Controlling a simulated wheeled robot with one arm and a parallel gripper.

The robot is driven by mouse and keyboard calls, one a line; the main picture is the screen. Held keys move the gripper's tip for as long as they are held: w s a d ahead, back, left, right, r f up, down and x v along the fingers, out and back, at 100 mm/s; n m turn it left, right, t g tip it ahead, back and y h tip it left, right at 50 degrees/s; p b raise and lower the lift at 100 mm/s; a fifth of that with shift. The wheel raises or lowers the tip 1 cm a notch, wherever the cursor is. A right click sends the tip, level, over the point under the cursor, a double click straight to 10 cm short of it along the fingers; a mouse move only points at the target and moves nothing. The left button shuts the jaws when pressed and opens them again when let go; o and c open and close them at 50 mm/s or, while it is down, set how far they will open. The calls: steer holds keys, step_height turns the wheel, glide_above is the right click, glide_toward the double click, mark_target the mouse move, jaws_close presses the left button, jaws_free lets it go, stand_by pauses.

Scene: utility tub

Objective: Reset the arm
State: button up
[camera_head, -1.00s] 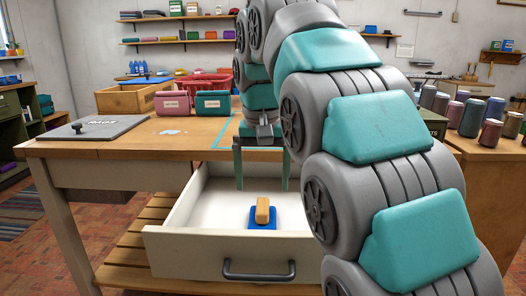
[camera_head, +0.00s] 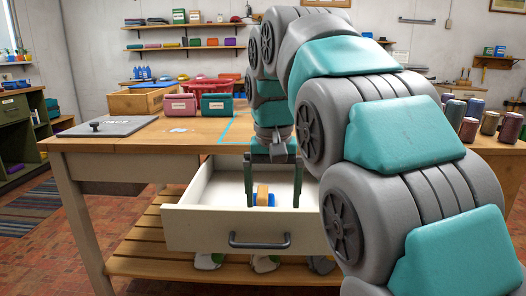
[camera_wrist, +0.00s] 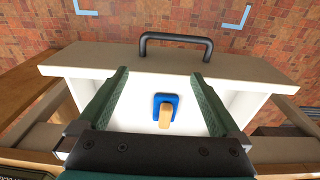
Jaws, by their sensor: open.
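My gripper (camera_head: 273,204) points down over the open drawer (camera_head: 236,226), its two green fingers spread apart with nothing between the tips. In the wrist view my gripper (camera_wrist: 160,74) also shows wide open. A small block with a tan wooden top (camera_head: 262,190) and a blue base lies on the white drawer floor. In the wrist view its blue base (camera_wrist: 166,99) shows between the fingers, apart from both. The drawer's dark bar handle (camera_head: 259,241) is on its front, and no finger touches it.
The wooden workbench (camera_head: 110,145) above the drawer carries a grey panel (camera_head: 107,126), a pink case (camera_head: 180,105) and a teal case (camera_head: 216,105). A slatted shelf (camera_head: 150,245) is below. Thread spools (camera_head: 470,128) stand at right.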

steer(key=s+d+f+g, duration=0.1)
steer(key=s+d+f, duration=0.3)
steer(key=s+f, duration=0.3)
steer(key=s+d+f+g, duration=0.1)
steer(key=s+d+f, duration=0.3)
steer(key=s+f, duration=0.4)
steer(key=s+d+f+g, duration=0.1)
steer(key=s+d+f, duration=0.4)
steer(key=s, duration=0.9)
step_height(320, 180, down, 3)
steer(key=shift+s+f, duration=0.2)
steer(key=shift+s, duration=0.2)
